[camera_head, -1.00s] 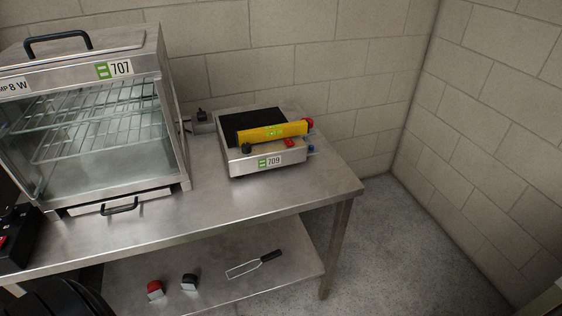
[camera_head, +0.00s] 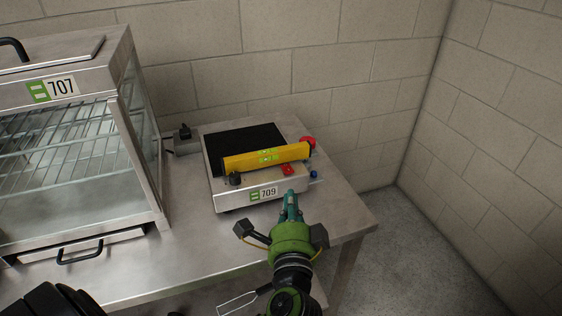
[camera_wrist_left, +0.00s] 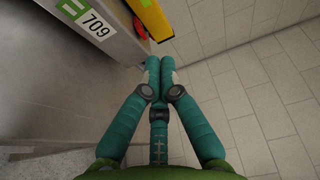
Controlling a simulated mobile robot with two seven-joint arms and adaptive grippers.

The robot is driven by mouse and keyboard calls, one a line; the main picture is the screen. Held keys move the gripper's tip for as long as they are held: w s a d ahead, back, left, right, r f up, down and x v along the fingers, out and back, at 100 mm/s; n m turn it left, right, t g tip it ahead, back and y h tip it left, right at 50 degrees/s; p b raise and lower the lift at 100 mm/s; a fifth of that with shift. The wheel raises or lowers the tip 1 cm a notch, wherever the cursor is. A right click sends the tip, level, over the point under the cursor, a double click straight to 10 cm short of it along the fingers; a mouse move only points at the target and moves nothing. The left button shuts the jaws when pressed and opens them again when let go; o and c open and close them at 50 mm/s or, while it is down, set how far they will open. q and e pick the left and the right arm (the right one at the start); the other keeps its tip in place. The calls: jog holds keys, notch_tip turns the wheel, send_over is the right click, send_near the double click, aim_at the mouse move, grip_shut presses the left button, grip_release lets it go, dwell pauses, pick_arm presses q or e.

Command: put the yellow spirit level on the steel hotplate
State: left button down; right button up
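The yellow spirit level (camera_head: 266,158) lies slantwise across the front part of the steel hotplate (camera_head: 221,199), over the front edge of its black top. Its right end is by a red round knob (camera_head: 309,142). The left wrist view shows part of the spirit level (camera_wrist_left: 150,17) and the hotplate's labelled side (camera_wrist_left: 112,45). My left gripper (camera_head: 291,194) is in front of the hotplate's right front corner, apart from the spirit level. Its two teal fingers (camera_wrist_left: 160,68) are together with nothing seen between them. My right gripper is not in view.
A glass display cabinet (camera_head: 150,155) with label 707 stands left of the hotplate on the steel table (camera_head: 183,239). A block wall is close behind. A handled utensil (camera_head: 238,303) is on the lower shelf.

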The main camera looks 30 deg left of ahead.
aim_at(267, 156)
pick_arm(q)
jog(key=p+x, duration=0.1)
jog(key=x, duration=0.7)
jog(key=shift+w+a+r+p, duration=0.2)
jog(key=shift+w+a+p, duration=0.05)
jog(key=shift+w+p, duration=0.1)
jog(key=a, duration=0.1)
jog(key=w+a, duration=0.1)
jog(key=a, duration=0.1)
jog(key=shift+w+a+f+p, duration=0.1)
jog(key=shift+p, duration=0.3)
jog(key=shift+a, duration=0.25)
jog(key=shift+w+a, duration=0.1)
jog(key=shift+a, duration=0.05)
jog(key=a, duration=0.3)
jog(key=shift+w, duration=0.4)
jog(key=shift+w+a+f, duration=0.1)
jog(key=shift+a, duration=0.25)
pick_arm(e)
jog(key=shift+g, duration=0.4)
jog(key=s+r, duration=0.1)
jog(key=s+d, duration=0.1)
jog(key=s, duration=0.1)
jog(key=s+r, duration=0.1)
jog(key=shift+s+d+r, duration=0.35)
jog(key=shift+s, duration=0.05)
pick_arm(q)
jog(key=shift+d, duration=0.1)
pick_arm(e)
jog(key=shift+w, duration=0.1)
